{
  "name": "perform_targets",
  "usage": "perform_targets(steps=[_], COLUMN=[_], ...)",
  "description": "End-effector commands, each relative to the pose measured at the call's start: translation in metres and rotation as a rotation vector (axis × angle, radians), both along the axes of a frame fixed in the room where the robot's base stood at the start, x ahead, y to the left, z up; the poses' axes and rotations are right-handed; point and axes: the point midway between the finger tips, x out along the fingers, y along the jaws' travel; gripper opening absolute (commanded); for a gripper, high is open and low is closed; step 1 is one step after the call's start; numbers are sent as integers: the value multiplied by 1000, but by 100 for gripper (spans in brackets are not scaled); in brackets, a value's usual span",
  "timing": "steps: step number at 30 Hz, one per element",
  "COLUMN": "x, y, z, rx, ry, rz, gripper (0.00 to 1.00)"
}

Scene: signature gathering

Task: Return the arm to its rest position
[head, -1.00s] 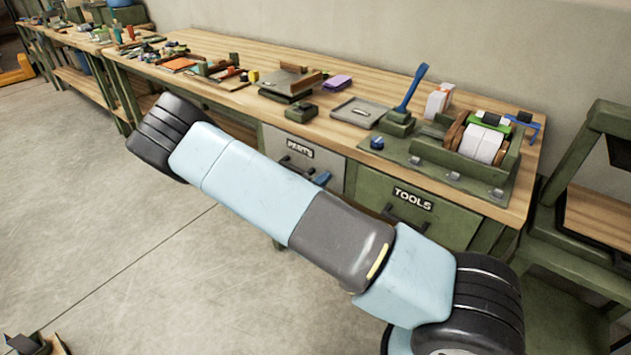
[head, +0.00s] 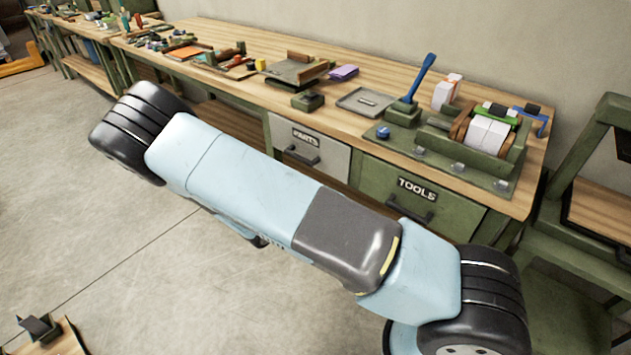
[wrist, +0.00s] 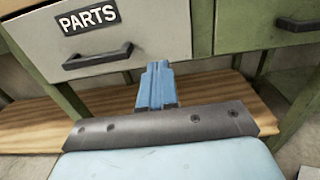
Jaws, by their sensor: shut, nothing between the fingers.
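My arm, light blue and dark grey, crosses the head view in front of the workbench (head: 370,78). Its end is hidden behind the arm's own links there. In the wrist view my gripper (wrist: 158,72) shows as blue fingers together, shut and empty. It is in front of the grey PARTS drawer (wrist: 120,38), with the bench's lower wooden shelf (wrist: 35,122) behind and below. The fingers appear apart from the drawer.
The green TOOLS drawer (head: 415,197) is right of the PARTS drawer, both closed. The bench top holds a tape dispenser (head: 485,135), a blue-handled tool (head: 422,78) and a grey tray (head: 365,101). A green stand (head: 585,150) is at the right. Open concrete floor (head: 60,180) lies left.

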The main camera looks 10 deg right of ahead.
Motion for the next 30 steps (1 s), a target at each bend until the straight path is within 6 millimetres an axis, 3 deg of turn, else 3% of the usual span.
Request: perform_targets(steps=[6,14,30], x=[-11,-12,-30], y=[11,6,-66], z=[0,9,104], rx=[-1,33,447], ry=[-1,-6,-97], rz=[1,-35,-467], gripper=[0,0,0])
